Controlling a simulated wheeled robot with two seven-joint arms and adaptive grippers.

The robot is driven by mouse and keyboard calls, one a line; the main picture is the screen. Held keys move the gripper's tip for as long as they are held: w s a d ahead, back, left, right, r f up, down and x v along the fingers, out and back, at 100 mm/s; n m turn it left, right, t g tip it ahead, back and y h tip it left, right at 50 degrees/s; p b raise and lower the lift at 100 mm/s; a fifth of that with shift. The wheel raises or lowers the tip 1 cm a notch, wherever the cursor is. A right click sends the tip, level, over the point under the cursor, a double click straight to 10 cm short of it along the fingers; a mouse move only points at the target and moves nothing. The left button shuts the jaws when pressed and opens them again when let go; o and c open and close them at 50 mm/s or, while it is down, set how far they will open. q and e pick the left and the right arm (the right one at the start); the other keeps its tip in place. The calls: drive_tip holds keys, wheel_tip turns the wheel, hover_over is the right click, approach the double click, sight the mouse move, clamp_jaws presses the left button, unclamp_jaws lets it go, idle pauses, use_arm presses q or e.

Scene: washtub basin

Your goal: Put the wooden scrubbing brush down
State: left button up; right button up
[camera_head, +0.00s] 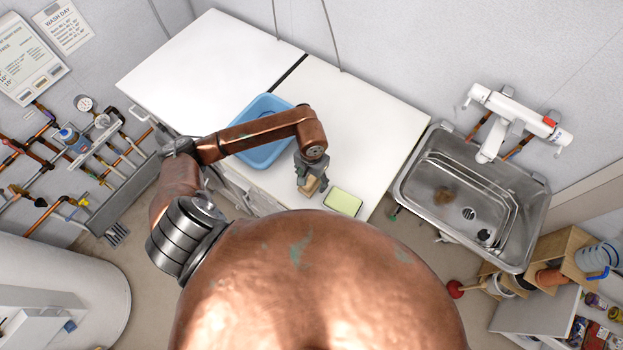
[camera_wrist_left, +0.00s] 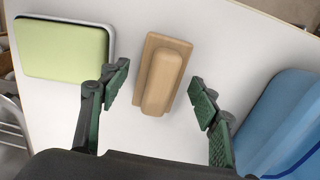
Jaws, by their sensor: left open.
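The wooden scrubbing brush (camera_wrist_left: 162,76) lies on the white counter in the left wrist view, its raised tan grip facing up. In the head view the brush (camera_head: 309,187) shows partly under my left gripper (camera_head: 310,172). In the left wrist view my left gripper (camera_wrist_left: 158,100) is open, with one finger on either side of the brush and a visible gap to each. The brush lies just ahead of and between the fingertips. My right gripper is not seen in either view.
A green sponge-like block (camera_head: 343,201) on a pale tray lies beside the brush. A blue basin (camera_head: 264,150) stands on the other side. The white counter (camera_head: 375,125) is bare behind my gripper. A steel sink (camera_head: 420,185) is at the right.

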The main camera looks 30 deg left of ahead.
sight(312, 179)
use_arm(q)
drive_tip(key=shift+r, duration=0.5)
wheel_tip(312, 179, up, 11)
drive_tip(key=b, duration=0.2)
drive_tip(key=shift+r, duration=0.15)
